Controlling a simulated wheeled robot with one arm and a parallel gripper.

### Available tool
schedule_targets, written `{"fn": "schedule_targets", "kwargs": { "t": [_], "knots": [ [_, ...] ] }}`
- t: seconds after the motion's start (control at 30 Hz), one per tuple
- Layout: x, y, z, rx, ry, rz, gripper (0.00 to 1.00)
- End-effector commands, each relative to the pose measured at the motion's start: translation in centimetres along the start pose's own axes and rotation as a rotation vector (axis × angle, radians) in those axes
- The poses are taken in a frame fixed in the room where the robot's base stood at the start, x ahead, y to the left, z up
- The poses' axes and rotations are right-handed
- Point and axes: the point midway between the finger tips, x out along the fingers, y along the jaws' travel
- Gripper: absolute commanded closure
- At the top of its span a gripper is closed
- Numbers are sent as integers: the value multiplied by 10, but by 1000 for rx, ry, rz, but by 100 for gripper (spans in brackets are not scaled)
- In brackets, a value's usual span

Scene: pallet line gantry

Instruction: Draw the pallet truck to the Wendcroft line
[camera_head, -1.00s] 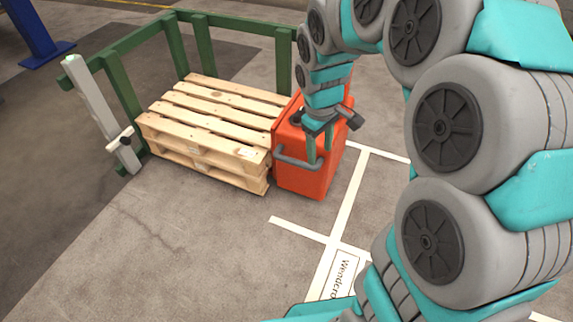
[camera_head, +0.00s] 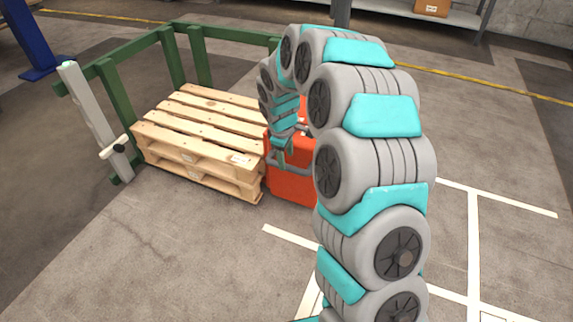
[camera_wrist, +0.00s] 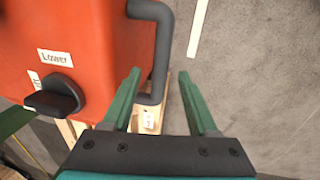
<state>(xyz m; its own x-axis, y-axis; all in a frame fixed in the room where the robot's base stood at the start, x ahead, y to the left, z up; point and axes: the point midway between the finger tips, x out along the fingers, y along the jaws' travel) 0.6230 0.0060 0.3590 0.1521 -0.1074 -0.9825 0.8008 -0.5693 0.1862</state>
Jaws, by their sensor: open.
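The pallet truck (camera_head: 290,186) is an orange-red box body with a grey bar handle. A wooden pallet (camera_head: 200,137) sits directly against its left side. My gripper (camera_head: 281,150) is at the truck's handle, partly hidden by my arm. In the wrist view my open gripper (camera_wrist: 158,84) has a green finger on each side of the grey handle (camera_wrist: 162,50); whether the bar is fully between them in depth is unclear. The truck's orange face (camera_wrist: 70,35) carries a "Lower" label (camera_wrist: 56,57) and a black knob (camera_wrist: 55,97).
A green rail frame (camera_head: 170,50) surrounds the pallet's back and left. A pale post (camera_head: 88,108) with a black-and-white fitting (camera_head: 114,147) stands at the left. White floor lines (camera_head: 473,245) mark bays at right. Open floor lies in front. A shelf (camera_head: 400,10) stands far back.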

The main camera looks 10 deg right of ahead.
Motion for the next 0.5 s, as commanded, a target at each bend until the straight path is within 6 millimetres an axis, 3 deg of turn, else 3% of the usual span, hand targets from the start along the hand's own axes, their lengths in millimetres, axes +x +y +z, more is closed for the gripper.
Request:
{"fn": "schedule_targets", "kwargs": {
  "t": [0.2,0.5],
  "knots": [
    [32,0,1,0,-2,-1,41],
    [38,0,0,1,0,1,41]
  ]
}}
